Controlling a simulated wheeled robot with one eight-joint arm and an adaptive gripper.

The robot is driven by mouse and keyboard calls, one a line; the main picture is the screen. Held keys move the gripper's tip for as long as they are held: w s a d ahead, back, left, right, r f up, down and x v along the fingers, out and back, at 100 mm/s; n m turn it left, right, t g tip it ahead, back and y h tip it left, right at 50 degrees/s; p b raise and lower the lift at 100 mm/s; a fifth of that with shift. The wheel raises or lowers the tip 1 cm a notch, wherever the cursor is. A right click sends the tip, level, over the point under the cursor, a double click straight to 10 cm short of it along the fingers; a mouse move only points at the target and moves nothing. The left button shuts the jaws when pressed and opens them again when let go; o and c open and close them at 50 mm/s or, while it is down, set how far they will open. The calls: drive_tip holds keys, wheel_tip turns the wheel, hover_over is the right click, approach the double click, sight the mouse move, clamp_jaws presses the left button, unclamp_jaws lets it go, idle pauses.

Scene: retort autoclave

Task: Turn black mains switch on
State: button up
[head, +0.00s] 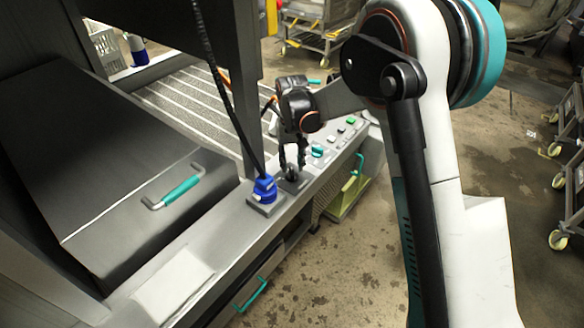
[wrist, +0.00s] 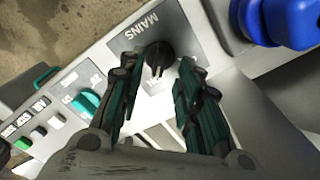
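The black mains switch (wrist: 159,56) is a round knob on a dark grey plate (wrist: 188,28) marked "MAINS". In the wrist view my gripper (wrist: 160,68) is open, with one finger on each side of the knob. Whether the fingers touch the knob cannot be told. In the head view my gripper (head: 292,165) points down over the switch (head: 292,175) on the panel ledge, and its fingers partly hide it. The knob's exact setting is hard to read, as its lower side is near the fingers.
A blue connector (head: 264,188) with a black cable stands just left of the switch. A teal knob (head: 318,151) and several push buttons (head: 350,120) lie to the right. A teal-handled dark lid (head: 130,190) is at left. The floor in front is clear.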

sight(293, 172)
wheel_tip(293, 172, up, 8)
drive_tip(key=shift+r, duration=0.2)
idle(0.4)
drive_tip(key=s+d+r+t, duration=0.3)
drive_tip(key=s+d+r, duration=0.9)
drive_tip(key=s+r, duration=0.1)
drive_tip(key=s+d+f+t, duration=0.1)
drive_tip(key=s+d, duration=0.3)
drive_tip(key=s, duration=0.5)
drive_tip(key=s+d+m+t, duration=0.1)
drive_tip(key=s+d+t, duration=0.2)
drive_tip(key=s, duration=0.6)
drive_tip(key=shift+d+f, duration=0.35)
